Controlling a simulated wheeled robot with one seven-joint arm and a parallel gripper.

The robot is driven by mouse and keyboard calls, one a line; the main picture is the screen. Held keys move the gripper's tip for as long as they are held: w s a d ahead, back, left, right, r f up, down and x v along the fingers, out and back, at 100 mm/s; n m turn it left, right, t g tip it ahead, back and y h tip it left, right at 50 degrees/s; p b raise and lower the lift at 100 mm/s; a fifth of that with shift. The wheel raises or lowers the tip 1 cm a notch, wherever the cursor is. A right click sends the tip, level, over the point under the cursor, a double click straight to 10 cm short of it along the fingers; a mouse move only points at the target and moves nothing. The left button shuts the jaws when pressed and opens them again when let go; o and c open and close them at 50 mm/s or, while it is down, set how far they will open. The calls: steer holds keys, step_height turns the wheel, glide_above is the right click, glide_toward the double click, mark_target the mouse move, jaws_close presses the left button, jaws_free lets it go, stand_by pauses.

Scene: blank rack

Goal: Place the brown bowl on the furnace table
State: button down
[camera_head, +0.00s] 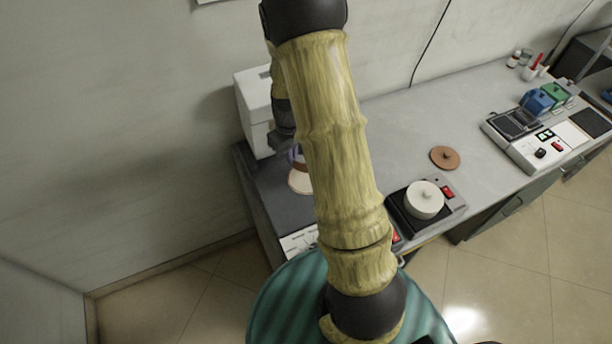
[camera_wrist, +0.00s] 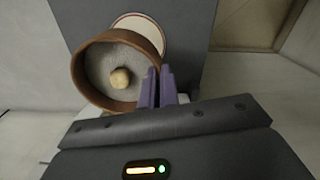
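The brown bowl (camera_wrist: 117,70) fills the upper left of the wrist view, with a pale yellowish lump (camera_wrist: 121,77) inside it. My gripper's purple fingers (camera_wrist: 160,86) are close together at the bowl's right rim and appear shut on it. Beyond the bowl, a white round plate with a red ring (camera_wrist: 145,27) lies on the dark grey top. In the head view this plate (camera_head: 298,181) shows beside my arm, on the dark furnace table (camera_head: 264,187).
A white box-shaped furnace (camera_head: 256,112) stands at the back of the dark table. To the right, a white pot (camera_head: 425,199) sits on a black hot plate, near a brown knobbed lid (camera_head: 445,157). A white instrument (camera_head: 535,145) stands farther right. The grey bench between is mostly clear.

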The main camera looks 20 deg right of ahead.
steer(key=shift+s+a+f, duration=0.1)
steer(key=shift+f, duration=0.15)
step_height(320, 180, down, 5)
steer(key=shift+f+p, duration=0.15)
steer(key=shift+p, duration=0.55)
steer(key=shift+f, duration=0.1)
steer(key=shift+f+p, duration=0.55)
steer(key=shift+f, duration=1.4)
steer(key=shift+f, duration=0.2)
steer(key=c, duration=1.6)
jaws_free()
